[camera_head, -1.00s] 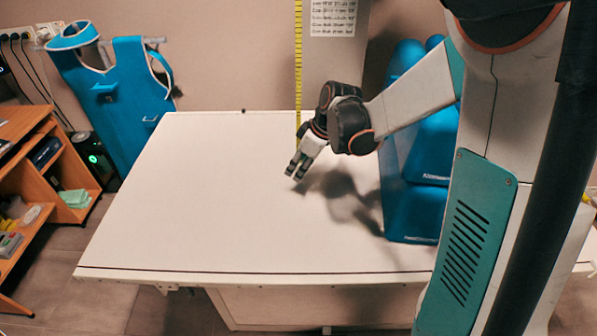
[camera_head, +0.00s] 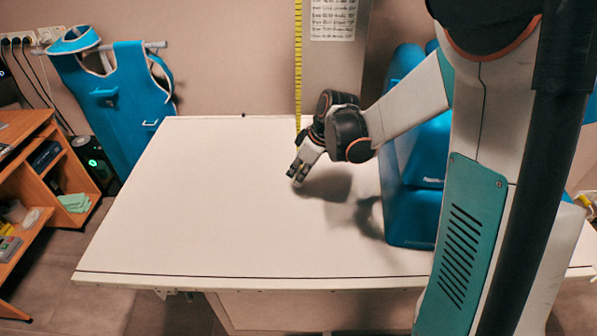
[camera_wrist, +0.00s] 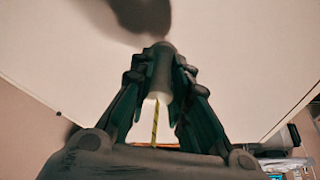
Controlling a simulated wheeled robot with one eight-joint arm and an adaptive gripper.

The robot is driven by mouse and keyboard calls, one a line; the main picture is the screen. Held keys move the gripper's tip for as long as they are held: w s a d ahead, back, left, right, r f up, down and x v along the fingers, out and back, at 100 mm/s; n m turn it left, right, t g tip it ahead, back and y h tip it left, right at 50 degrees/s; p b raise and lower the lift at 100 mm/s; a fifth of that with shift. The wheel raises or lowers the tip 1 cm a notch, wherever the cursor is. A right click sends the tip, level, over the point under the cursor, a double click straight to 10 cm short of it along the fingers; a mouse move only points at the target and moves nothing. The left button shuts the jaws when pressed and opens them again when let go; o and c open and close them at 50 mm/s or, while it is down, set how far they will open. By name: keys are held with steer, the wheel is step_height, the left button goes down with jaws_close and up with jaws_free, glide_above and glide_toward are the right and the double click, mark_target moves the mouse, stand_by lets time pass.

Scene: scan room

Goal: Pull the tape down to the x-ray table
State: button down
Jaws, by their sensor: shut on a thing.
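The yellow tape (camera_head: 298,70) hangs down the wall at the back and runs down behind my gripper. The white x-ray table (camera_head: 180,220) spreads below. My gripper (camera_head: 297,174) points down above the far middle of the table, its shadow falling to the right on the top. In the wrist view my gripper (camera_wrist: 160,65) is shut on the tape's end piece, a small greyish part between the fingertips. The yellow tape (camera_wrist: 155,125) shows between the fingers. How much of the end piece the fingers cover, and the exact gap to the table, I cannot tell.
Blue padded blocks (camera_head: 412,190) stand at the table's right side, close to my arm. A blue apron (camera_head: 122,100) hangs on the wall at the left. A wooden shelf (camera_head: 40,170) stands at the far left. The left and front of the tabletop are clear.

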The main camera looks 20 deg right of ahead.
step_height(320, 180, down, 5)
steer(key=b, duration=0.3)
steer(key=shift+r, duration=0.1)
steer(key=c, duration=1.5)
jaws_free()
steer(key=shift+r, duration=0.1)
steer(key=v, duration=1.1)
steer(key=shift+s+d+r, duration=0.1)
steer(key=shift+s+r, duration=0.05)
steer(key=shift+r, duration=0.2)
